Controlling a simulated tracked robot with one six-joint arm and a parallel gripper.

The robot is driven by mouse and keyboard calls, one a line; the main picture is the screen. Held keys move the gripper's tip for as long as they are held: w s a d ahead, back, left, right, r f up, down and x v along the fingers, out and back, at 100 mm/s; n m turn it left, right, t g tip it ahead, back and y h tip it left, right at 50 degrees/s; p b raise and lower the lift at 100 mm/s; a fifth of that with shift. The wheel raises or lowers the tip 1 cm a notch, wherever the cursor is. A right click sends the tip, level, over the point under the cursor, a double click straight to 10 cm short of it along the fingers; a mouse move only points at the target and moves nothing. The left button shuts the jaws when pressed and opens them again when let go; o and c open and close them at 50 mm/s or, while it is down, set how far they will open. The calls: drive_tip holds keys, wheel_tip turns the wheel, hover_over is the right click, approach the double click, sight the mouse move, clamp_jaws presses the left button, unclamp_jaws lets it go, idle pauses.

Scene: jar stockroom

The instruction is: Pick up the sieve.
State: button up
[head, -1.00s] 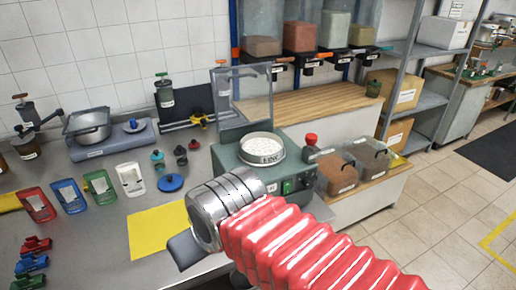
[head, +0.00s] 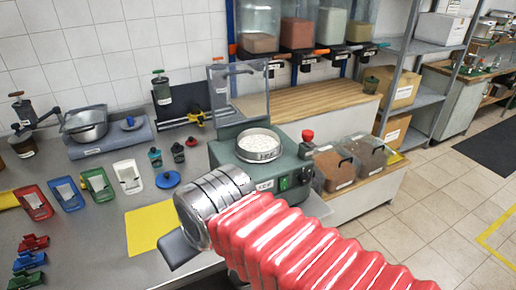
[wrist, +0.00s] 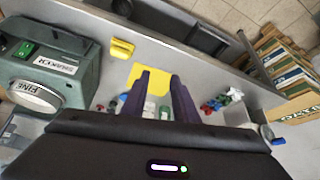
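The sieve (head: 259,146) is a round metal-rimmed ring with a pale, speckled top. It sits on top of the green shaker machine (head: 228,157). In the wrist view the sieve (wrist: 32,95) shows at the left with a "FINE" label on its rim, on the shaker (wrist: 75,88). My gripper (wrist: 160,78) has two dark fingers, apart with nothing held between them, over the bench to the right of the sieve. In the head view my wrist covers the machine's lower front left, and only a dark part of the gripper shows.
A clear upright guard (head: 240,92) stands behind the sieve. A red button (head: 307,136) and clear bins (head: 334,168) are to its right. A yellow mat (head: 148,228), coloured scoops and lidded jars lie on the bench at left. A scale with a metal pan (head: 85,126) stands farther back.

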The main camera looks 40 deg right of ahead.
drive_tip(key=d+f+m+g+y, duration=0.2)
drive_tip(key=f+m+y, duration=0.1)
drive_tip(key=m, duration=0.8)
drive_tip(key=d+f+m+g+y, duration=0.1)
drive_tip(key=d+f+m+y, duration=0.15)
drive_tip(key=m, duration=0.85)
drive_tip(key=w+d+r+m+t, duration=0.4)
drive_tip(key=w+d+m+t, duration=0.25)
drive_tip(key=w+d, duration=0.35)
drive_tip(key=d+r+m+t+h, duration=0.1)
drive_tip(key=d+m+t+h, duration=0.1)
drive_tip(key=d, duration=0.6)
drive_tip(key=w+d+r+m+t+h, duration=0.1)
drive_tip(key=d+m+h, duration=0.3)
drive_tip(key=d, duration=0.5)
drive_tip(key=shift+w+d+r+m+t+h, duration=0.25)
drive_tip(key=shift+r+m, duration=0.35)
drive_tip(key=shift+m, duration=0.65)
drive_tip(key=shift+a, duration=0.1)
